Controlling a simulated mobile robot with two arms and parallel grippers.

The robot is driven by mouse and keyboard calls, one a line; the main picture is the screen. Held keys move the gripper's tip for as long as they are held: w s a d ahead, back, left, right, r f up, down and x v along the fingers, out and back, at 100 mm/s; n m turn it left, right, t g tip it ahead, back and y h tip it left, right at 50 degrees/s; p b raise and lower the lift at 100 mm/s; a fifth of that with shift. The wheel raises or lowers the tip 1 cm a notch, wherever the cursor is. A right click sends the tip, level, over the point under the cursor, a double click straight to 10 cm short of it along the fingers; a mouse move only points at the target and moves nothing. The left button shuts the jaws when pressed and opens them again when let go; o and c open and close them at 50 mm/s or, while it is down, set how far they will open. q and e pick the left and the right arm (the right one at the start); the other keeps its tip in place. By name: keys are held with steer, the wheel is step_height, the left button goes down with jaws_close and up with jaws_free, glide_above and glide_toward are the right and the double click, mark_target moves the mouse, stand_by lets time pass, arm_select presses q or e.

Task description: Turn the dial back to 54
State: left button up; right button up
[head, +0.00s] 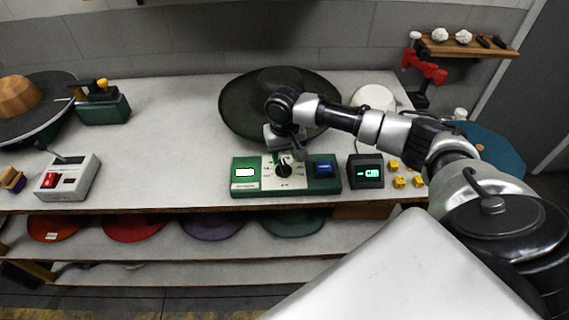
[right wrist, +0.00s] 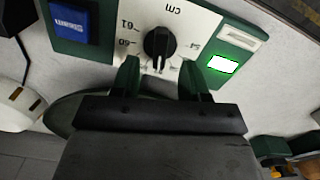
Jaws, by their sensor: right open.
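The dial (head: 283,169) is a black knob on the white middle plate of a green control box (head: 243,186) on the bench. The right wrist view shows the dial (right wrist: 158,43) upside down, with a printed scale around it marked cm, about 60 and 61 on one side and what looks like 54 on the other. I cannot tell its exact setting. My right gripper (head: 287,152) is just behind the dial; in the right wrist view its open fingers (right wrist: 161,78) point toward the knob, one on either side, with nothing between them. My left gripper is out of view.
The box has a lit panel (head: 245,172) and a blue button (head: 323,169). A black display (head: 367,173) with green characters, apparently "-cm", stands right of it, beside yellow cubes (head: 399,182). A wide dark green hat (head: 240,105) lies behind. The bench at left centre is clear.

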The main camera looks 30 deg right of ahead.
mark_target(284, 168)
step_height(284, 168, down, 5)
steer(key=shift+f, duration=0.1)
stand_by(0.3)
jaws_close()
